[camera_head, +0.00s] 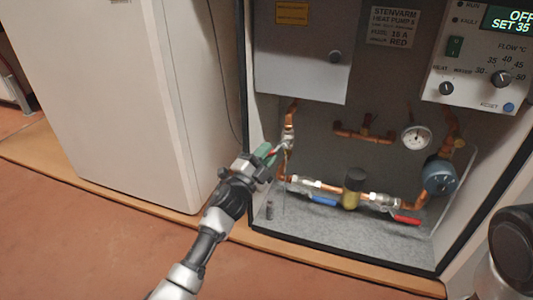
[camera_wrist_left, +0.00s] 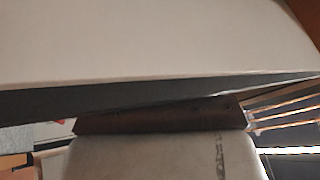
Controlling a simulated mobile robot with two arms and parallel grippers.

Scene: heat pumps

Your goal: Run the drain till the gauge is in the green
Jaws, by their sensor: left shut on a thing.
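The round white-faced gauge (camera_head: 416,138) is on the pipework at the right of the open cabinet. Its needle position and any green band are too small to read. A silver drain valve (camera_head: 288,138) sits on the copper pipe at the cabinet's left side. My left gripper (camera_head: 270,153) is at this valve, shut on what appears to be its handle, with green and a little red showing at the fingertips. The fingers hide most of the handle. The left wrist view shows only blurred close surfaces.
The control panel (camera_head: 483,65) reads OFF, SET 35. A white cabinet (camera_head: 120,95) stands close on the left. The floor in front is clear.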

